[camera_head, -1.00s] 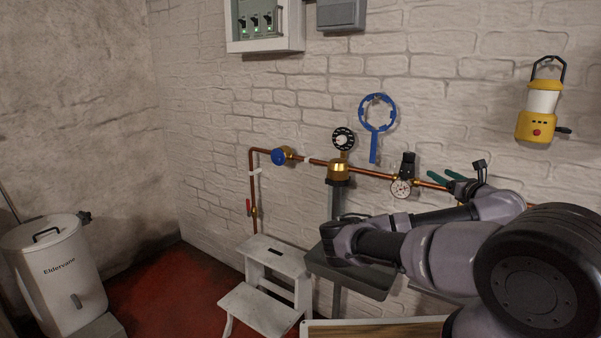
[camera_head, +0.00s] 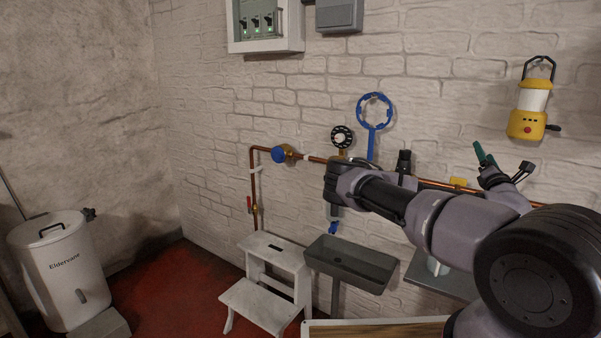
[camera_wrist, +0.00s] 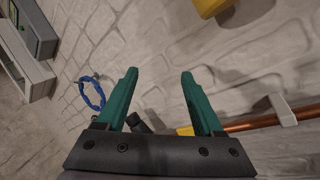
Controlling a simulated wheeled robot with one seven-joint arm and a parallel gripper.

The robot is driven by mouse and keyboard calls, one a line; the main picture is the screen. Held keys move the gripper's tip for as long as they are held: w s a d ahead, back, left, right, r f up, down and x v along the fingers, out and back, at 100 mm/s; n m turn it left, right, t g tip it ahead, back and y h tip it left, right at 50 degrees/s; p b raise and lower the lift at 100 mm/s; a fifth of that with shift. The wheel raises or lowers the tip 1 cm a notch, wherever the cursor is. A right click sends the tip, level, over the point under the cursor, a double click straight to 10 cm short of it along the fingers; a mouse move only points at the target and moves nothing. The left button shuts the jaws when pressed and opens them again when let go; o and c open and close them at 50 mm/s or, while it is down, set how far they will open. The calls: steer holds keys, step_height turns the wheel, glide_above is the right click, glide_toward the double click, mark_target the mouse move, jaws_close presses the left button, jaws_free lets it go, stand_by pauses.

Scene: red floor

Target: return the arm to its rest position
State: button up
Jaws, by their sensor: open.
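My gripper (camera_wrist: 159,98) has two green fingers spread apart with nothing between them in the wrist view. Beyond them is the white brick wall. In the head view, one green finger of my gripper (camera_head: 484,155) shows at the right, in front of the wall and below the yellow lantern. My arm is bent and raised. It covers the middle of the copper pipe and part of the fittings there.
Below stand a grey basin (camera_head: 350,268) and a white step stool (camera_head: 262,300).

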steer(key=s+d+f+m+g+h, duration=0.2)
steer(key=s+d+m+g+h, duration=0.3)
steer(key=m, duration=0.7)
steer(key=s+d+f+m+g+h, duration=0.25)
steer(key=d+m+g+h, duration=0.35)
steer(key=m, duration=0.6)
steer(key=w+a+f+m+g+y, duration=0.1)
steer(key=a+f+m+g+y, duration=0.25)
steer(key=a+m+y, duration=0.5)
steer(key=a+r+t+y, duration=0.1)
steer(key=a+r+y, duration=0.3)
steer(key=a, duration=0.5)
steer(key=a+r+y, duration=0.2)
steer(key=a+r, duration=0.4)
steer(key=a, duration=0.3)
steer(key=s+a+r+n+y, duration=0.1)
steer(key=s+a+r+y, duration=0.1)
steer(key=s+a+r, duration=0.5)
steer(key=s+a+r+n+y, duration=0.1)
steer(key=s+a+r, duration=0.5)
steer(key=s, duration=0.6)
steer(key=shift+s+a+r+n+g+y, duration=0.2)
steer(key=shift+a+r+n+g+y, duration=0.15)
steer(key=shift+a+r+n, duration=0.1)
steer(key=shift+d, duration=0.1)
